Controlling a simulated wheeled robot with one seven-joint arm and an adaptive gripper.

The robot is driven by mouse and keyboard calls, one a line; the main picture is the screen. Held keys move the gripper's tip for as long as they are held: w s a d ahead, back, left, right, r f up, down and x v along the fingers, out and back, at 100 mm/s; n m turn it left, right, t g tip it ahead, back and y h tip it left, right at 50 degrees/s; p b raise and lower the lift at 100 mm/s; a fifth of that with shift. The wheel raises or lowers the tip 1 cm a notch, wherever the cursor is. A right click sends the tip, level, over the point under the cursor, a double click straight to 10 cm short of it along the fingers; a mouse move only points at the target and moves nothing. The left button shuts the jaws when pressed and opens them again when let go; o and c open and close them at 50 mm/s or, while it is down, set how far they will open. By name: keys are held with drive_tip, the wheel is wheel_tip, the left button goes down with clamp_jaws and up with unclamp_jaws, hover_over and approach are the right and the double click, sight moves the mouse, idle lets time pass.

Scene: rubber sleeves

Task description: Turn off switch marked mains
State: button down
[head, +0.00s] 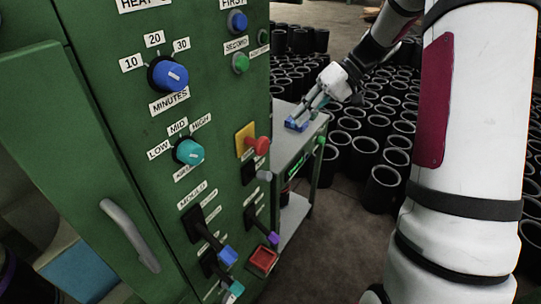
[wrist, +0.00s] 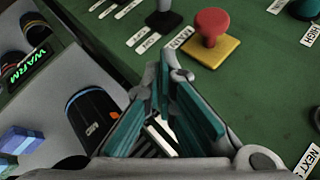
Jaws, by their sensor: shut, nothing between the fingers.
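A red mushroom button (head: 257,145) on a yellow plate (head: 243,138) sits on the front of the green cabinet. It also shows in the wrist view (wrist: 211,24), beyond my fingertips, with a small label (wrist: 181,38) beside the plate that seems to start with "MAIN". A black switch with a grey lever (head: 263,176) is just below it; its dark base also shows in the wrist view (wrist: 165,18). My gripper (head: 310,108) is shut and empty, right of the cabinet above the grey side table. Its teal-padded fingers (wrist: 170,75) appear apart from the button.
The green cabinet (head: 95,110) carries blue and teal dials, several levers and a red square button (head: 263,260). The grey side table (head: 300,150) holds a blue object (head: 297,124) and shows a green "WARM" display (wrist: 28,70). Many black sleeves (head: 384,185) stand on the floor behind.

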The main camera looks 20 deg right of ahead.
drive_tip(key=p, duration=0.2)
approach(259, 176)
drive_tip(key=w+a+f, duration=0.2)
drive_tip(key=w+f, duration=0.1)
drive_tip(key=f, duration=0.1)
drive_tip(key=shift+w+a+f, duration=0.15)
drive_tip(key=shift+w+a, duration=0.1)
drive_tip(key=shift+w, duration=0.1)
